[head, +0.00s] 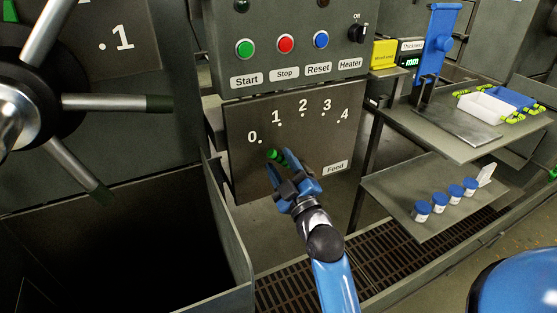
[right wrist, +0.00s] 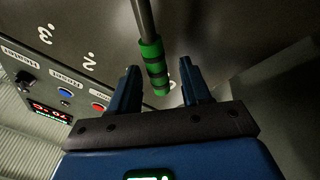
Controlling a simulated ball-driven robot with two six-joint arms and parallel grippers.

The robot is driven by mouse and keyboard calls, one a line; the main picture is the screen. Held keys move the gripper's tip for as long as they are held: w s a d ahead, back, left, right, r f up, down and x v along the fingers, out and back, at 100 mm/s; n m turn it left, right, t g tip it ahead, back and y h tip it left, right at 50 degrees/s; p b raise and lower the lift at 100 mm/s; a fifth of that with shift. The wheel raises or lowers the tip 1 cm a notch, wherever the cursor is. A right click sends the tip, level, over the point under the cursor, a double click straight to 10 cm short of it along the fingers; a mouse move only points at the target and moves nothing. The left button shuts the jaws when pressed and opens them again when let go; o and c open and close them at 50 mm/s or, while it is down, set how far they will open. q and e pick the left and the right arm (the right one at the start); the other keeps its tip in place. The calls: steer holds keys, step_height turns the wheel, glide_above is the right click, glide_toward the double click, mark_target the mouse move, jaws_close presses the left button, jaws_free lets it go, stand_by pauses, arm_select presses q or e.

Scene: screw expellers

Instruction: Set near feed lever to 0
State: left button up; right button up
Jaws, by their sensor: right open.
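The feed lever has a green grip with dark bands (head: 273,155) and stands out from the grey feed panel (head: 240,165), which is marked 0 to 4. In the head view the grip's end is just below the 0 and 1 marks; the exact setting I cannot tell. My right gripper (head: 281,166) is open at the lever. In the right wrist view the lever's metal shaft and green grip (right wrist: 153,65) come down between the open fingers (right wrist: 160,82), with gaps on both sides. My left gripper is not in view.
Above the feed panel is a control panel with Start, Stop and Reset buttons (head: 285,44) and a Heater knob (head: 358,33). A large spoked handwheel (head: 30,110) is at left. Shelves at right hold a white tray (head: 486,104) and several blue-capped jars (head: 439,202).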

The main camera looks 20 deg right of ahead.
steer(key=b+v, duration=0.1)
steer(key=v, duration=0.7)
steer(key=shift+s, duration=0.3)
steer(key=shift+f, duration=0.15)
